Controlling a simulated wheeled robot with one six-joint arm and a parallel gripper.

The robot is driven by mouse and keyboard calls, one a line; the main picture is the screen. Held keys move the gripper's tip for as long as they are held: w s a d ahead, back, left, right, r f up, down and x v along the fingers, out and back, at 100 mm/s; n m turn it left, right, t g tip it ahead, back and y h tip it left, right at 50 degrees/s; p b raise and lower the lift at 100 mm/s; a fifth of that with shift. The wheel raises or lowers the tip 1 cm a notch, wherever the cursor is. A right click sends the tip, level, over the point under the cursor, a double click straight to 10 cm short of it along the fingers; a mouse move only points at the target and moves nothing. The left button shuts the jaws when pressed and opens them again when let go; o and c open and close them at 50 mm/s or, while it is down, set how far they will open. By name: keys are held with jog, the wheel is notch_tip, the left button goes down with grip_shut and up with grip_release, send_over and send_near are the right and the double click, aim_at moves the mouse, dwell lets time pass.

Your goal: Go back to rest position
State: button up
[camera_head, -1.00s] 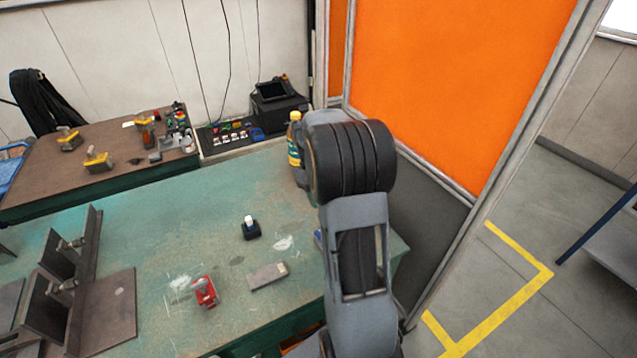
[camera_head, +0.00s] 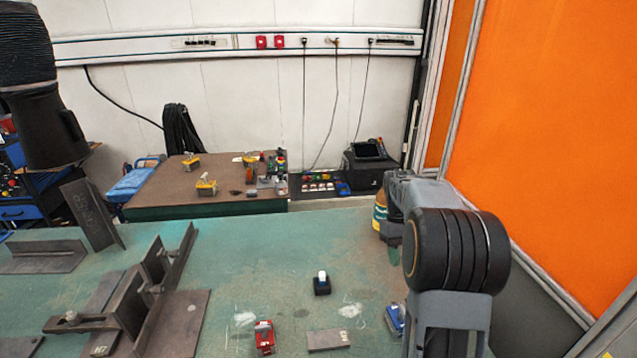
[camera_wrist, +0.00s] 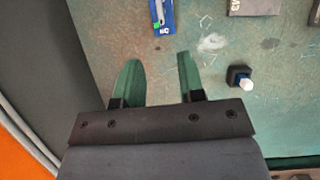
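My arm (camera_head: 450,250) stands at the right of the head view, over the right end of the green welding table (camera_head: 250,250). My gripper (camera_wrist: 157,75) shows in the wrist view with two green fingers spread apart. It is open with nothing between the fingers, above the table top. In the head view the arm hides most of the gripper. A blue item (camera_head: 395,318) lies on the table beside the arm and shows at the top of the wrist view (camera_wrist: 162,15).
A small black holder with a white top (camera_head: 321,283), a red block (camera_head: 264,337) and a metal bar (camera_head: 328,340) are on the table. Steel plates and a fixture (camera_head: 150,290) fill its left. An orange screen (camera_head: 560,130) stands close on the right. A brown table (camera_head: 210,185) is behind.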

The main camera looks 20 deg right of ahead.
jog(key=s+a+t, duration=0.4)
jog(key=s+a, duration=0.2)
jog(key=a, duration=0.3)
jog(key=s+a+r+t, duration=0.1)
jog(key=s+a+t, duration=0.3)
jog(key=a, duration=0.5)
jog(key=shift+s+a+r+n, duration=0.2)
jog(key=shift+s+r+n, duration=0.15)
jog(key=shift+s, duration=0.8)
